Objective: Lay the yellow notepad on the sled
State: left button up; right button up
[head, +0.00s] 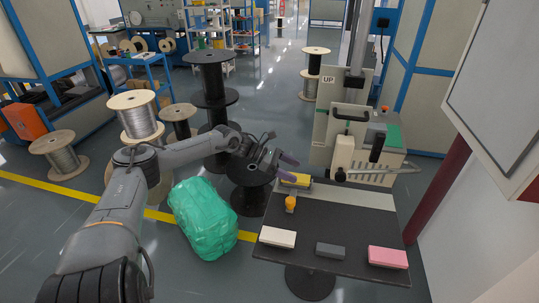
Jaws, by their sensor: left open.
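The yellow notepad (297,180) appears to be the yellow block at the back left of the dark table, partly hidden by my gripper. My left gripper (287,168) is open, its purple-tipped fingers over the table's back left corner, close to the yellow block. I cannot tell whether it touches the block. Nothing shows held between the fingers. I cannot surely identify the sled; a flat grey strip (345,197) runs across the back of the table. My right gripper is not in view.
The dark table (345,226) holds an orange-yellow object (291,203), a white block (277,237), a dark grey block (329,250) and a pink block (388,257). A machine (366,145) stands behind. A green bag (203,217) and several cable spools stand left. The table's middle is clear.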

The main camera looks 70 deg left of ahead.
pick_arm(q)
jog(key=p+v, duration=0.6)
jog(key=v, duration=0.2)
jog(key=shift+a, duration=0.15)
jog(key=shift+s+r, duration=0.1)
jog(key=shift+s, duration=0.05)
